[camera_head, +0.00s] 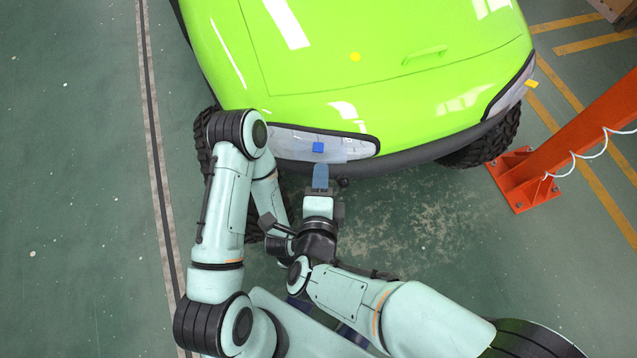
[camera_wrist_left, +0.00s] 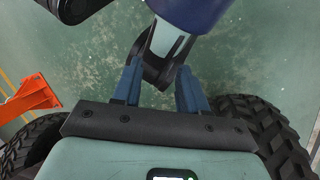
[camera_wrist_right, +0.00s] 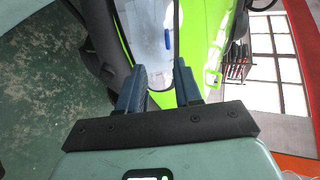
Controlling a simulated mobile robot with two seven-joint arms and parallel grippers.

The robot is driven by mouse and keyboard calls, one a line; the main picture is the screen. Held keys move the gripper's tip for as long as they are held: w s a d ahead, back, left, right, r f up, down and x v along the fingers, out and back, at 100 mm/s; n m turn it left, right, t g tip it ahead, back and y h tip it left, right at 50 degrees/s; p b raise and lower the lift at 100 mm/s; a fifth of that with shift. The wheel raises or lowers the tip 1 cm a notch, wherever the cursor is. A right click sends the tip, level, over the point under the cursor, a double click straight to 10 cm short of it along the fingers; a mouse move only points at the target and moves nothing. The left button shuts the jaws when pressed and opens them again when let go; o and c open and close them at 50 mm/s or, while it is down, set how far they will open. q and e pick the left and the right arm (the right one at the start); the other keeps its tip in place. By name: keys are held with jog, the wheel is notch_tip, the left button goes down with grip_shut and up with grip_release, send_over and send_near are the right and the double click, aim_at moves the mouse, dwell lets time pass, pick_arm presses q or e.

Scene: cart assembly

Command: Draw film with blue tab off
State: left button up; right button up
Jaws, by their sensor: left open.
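The blue tab (camera_head: 318,147) is on the clear film (camera_head: 340,150) over the headlight at the picture's left of the green cart. My right gripper (camera_head: 320,178) is just in front of the headlight, its fingers pointing at it. In the right wrist view the blue tab (camera_wrist_right: 168,40) lies ahead of the fingertips, apart from them. The right fingers (camera_wrist_right: 160,82) are spread with nothing between them. In the left wrist view my left gripper (camera_wrist_left: 155,85) is open and empty, low near a wheel. In the head view it is mostly hidden by my left arm.
A yellow tab (camera_head: 531,83) is on the other headlight and a yellow dot (camera_head: 355,57) on the bonnet (camera_head: 390,40). The dark bumper (camera_head: 410,158) runs below the headlights. An orange post (camera_head: 575,145) stands at the right. The floor (camera_head: 440,215) between is clear.

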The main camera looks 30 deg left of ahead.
aim_at(318, 152)
jog(key=x, duration=0.2)
jog(key=b+x, duration=0.1)
jog(key=x, duration=0.2)
jog(key=a+r+b+x, duration=0.1)
jog(key=x, duration=0.1)
jog(key=shift+a, duration=0.15)
grip_shut()
pick_arm(q)
jog(key=shift+t, duration=0.5)
jog(key=w+f, duration=0.1)
jog(key=w+a+f, duration=0.1)
jog(key=shift+w+a+f, duration=0.1)
jog(key=shift+w+f, duration=0.2)
jog(key=shift+w, duration=0.1)
pick_arm(e)
jog(key=shift+s+r, duration=0.1)
jog(key=shift+r, duration=0.05)
pick_arm(q)
notch_tip(318, 152, up, 2)
jog(key=shift+w+r+p, duration=0.1)
jog(key=shift+r+p, duration=0.05)
jog(key=shift+p, duration=0.9)
pick_arm(e)
jog(key=s+d+r, duration=0.2)
jog(key=shift+d+r, duration=0.2)
jog(key=shift+r, duration=0.2)
jog(key=shift+d, duration=0.1)
